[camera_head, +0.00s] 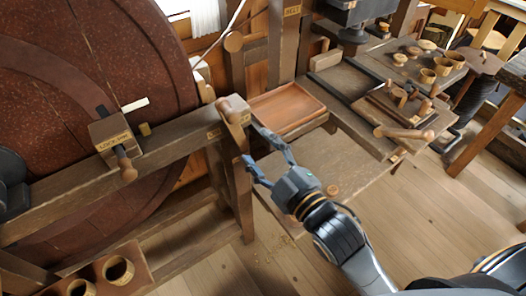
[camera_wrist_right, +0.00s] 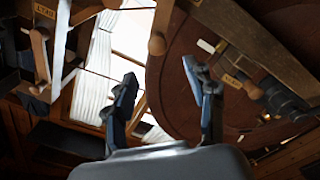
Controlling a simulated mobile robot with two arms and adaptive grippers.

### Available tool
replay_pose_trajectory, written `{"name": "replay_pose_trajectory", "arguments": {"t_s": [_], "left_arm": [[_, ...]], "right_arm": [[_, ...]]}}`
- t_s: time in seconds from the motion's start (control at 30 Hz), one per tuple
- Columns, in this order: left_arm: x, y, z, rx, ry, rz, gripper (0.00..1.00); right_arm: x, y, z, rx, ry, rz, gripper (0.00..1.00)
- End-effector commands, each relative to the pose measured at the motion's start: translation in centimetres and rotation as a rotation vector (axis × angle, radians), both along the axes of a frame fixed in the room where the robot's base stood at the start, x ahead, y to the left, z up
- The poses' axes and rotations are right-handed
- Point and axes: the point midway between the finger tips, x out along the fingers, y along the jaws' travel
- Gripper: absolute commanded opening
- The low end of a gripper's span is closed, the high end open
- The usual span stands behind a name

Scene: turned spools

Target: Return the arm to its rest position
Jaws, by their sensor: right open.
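My right gripper (camera_head: 250,144) is open in the head view, its two fingers spread toward the left. Its tips are beside a wooden lever (camera_head: 234,124) at the end of a thick beam; I cannot tell whether they touch it. In the right wrist view the same gripper (camera_wrist_right: 159,74) shows both fingers apart and nothing between them. My right arm reaches in from the lower right. A dark rounded shape at the left edge of the head view may be part of my left arm; no left fingers can be made out.
A large reddish-brown wheel (camera_head: 85,60) fills the left. The beam carries a labelled lock-pin block (camera_head: 112,141). An empty wooden tray (camera_head: 286,110) lies behind the gripper. Cups and spools stand on a bench (camera_head: 385,58) at back right. Floor (camera_head: 400,215) is open at right.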

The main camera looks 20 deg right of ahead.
Motion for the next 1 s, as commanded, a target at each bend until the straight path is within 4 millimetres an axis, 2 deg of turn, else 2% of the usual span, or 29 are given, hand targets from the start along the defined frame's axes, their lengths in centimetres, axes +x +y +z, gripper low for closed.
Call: {"name": "replay_pose_trajectory", "arguments": {"t_s": [0.2, 0.63, 0.7, 0.77, 0.87, 0.97, 1.0], "left_arm": [[0.0, 0.0, 0.0, 0.000, 0.000, 0.000, 0.40], [0.0, 0.0, 0.0, 0.000, 0.000, 0.000, 0.40], [0.0, 0.0, 0.0, 0.000, 0.000, 0.000, 0.40], [0.0, 0.0, 0.0, 0.000, 0.000, 0.000, 0.40], [0.0, -0.1, 0.0, -0.001, 0.000, 0.000, 0.40], [0.0, -0.1, 0.0, -0.001, -0.001, 0.000, 0.40], [0.0, -0.1, 0.0, -0.001, -0.001, 0.000, 0.40]], "right_arm": [[-0.7, -0.3, 0.0, 0.000, 0.000, 0.000, 0.55], [-0.7, -0.3, 0.0, 0.000, 0.000, 0.000, 0.55], [-0.5, -0.3, -0.6, 0.001, 0.012, -0.002, 0.55], [-0.1, -0.4, -2.1, 0.001, 0.040, -0.008, 0.55], [0.9, -0.7, -6.7, 0.008, 0.130, -0.026, 0.55], [1.7, -1.5, -13.8, 0.024, 0.265, -0.059, 0.55], [1.8, -1.9, -16.9, 0.031, 0.324, -0.075, 0.55]]}}
